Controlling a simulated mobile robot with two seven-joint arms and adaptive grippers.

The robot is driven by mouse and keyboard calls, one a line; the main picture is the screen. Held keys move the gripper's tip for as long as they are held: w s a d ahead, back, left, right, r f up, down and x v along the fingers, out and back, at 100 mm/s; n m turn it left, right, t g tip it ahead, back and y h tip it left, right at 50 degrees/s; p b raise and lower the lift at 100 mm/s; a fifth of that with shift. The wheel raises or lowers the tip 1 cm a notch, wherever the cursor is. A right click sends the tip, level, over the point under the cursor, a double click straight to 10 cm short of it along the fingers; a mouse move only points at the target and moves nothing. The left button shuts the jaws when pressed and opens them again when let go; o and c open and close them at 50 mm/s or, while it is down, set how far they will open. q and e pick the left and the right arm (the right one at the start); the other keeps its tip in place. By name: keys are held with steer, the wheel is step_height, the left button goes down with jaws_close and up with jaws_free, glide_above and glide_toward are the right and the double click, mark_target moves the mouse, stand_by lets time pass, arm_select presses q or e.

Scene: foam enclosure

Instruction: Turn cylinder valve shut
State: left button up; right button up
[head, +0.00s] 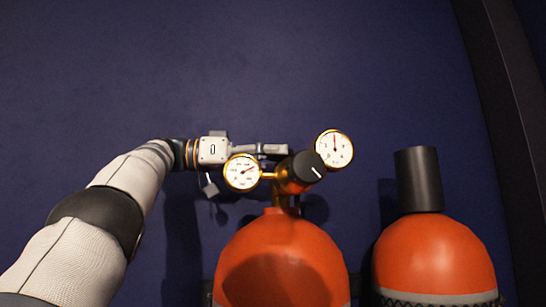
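An orange cylinder (282,247) stands at the lower middle of the head view. On its top is a brass regulator with a black round knob (307,167) bearing a white line. A left gauge (242,172) and a right gauge (334,149) flank the knob. My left gripper (279,152) reaches in from the left, its visible finger just above and left of the knob, near the regulator's upper side. The left gauge covers part of the gripper, so its finger opening and any contact with the valve cannot be made out. My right gripper is out of view.
A second orange cylinder (434,259) with a black cap (418,180) stands to the right, close beside the first. A dark blue wall (300,60) is behind. A black upright edge (505,120) runs down the right side. The space above the gauges is clear.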

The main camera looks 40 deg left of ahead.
arm_select(q)
steer(key=v, duration=0.7)
steer(key=shift+s, duration=0.25)
steer(key=shift+a, duration=0.1)
steer(key=shift+w+d+n+t+y, duration=0.2)
steer(key=shift+w+d+n+y, duration=0.2)
steer(key=shift+w, duration=0.2)
steer(key=shift+w+d+n+t+y, duration=0.2)
steer(key=shift+w+d+n+y, duration=0.15)
steer(key=shift+w, duration=0.25)
steer(key=n+t+y, duration=0.5)
steer(key=n+y, duration=0.1)
steer(key=y, duration=0.2)
glide_toward(268, 158)
steer(key=d+r, duration=0.1)
steer(key=d, duration=0.1)
steer(key=x, duration=0.7)
steer(key=a+x, duration=0.1)
steer(key=x, duration=0.3)
steer(key=shift+w+d+f, duration=0.15)
steer(key=shift+w, duration=0.3)
